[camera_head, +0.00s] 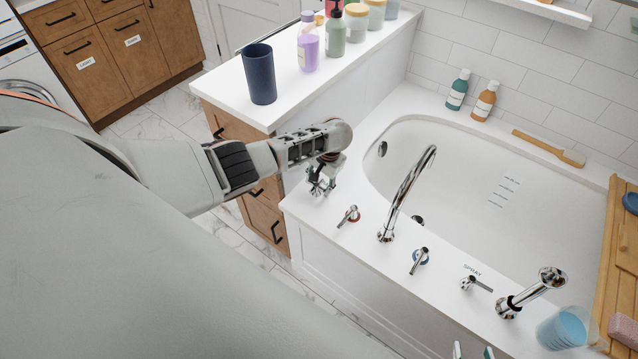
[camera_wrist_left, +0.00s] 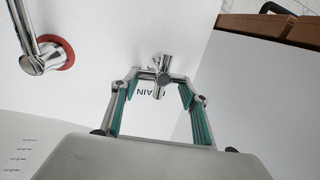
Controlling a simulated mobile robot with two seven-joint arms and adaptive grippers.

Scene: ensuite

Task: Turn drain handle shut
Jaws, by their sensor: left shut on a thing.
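The chrome drain handle (camera_head: 316,189) stands on the white tub deck at its left corner, partly hidden by my left gripper (camera_head: 326,174). In the left wrist view the drain handle (camera_wrist_left: 162,76) is between the two green-padded fingertips of my left gripper (camera_wrist_left: 163,84), over a partly covered printed label ending in "AIN". My left gripper is shut on the handle. The tips of my right gripper (camera_head: 473,352) show at the bottom edge of the head view, apart, with nothing seen between them.
A red-ringed tap handle (camera_head: 349,216), the tall spout (camera_head: 408,190), a blue-ringed handle (camera_head: 420,259) and the spray handle (camera_head: 475,284) stand along the deck. A counter (camera_head: 285,95) with a dark cup (camera_head: 259,75) and bottles rises behind my left gripper.

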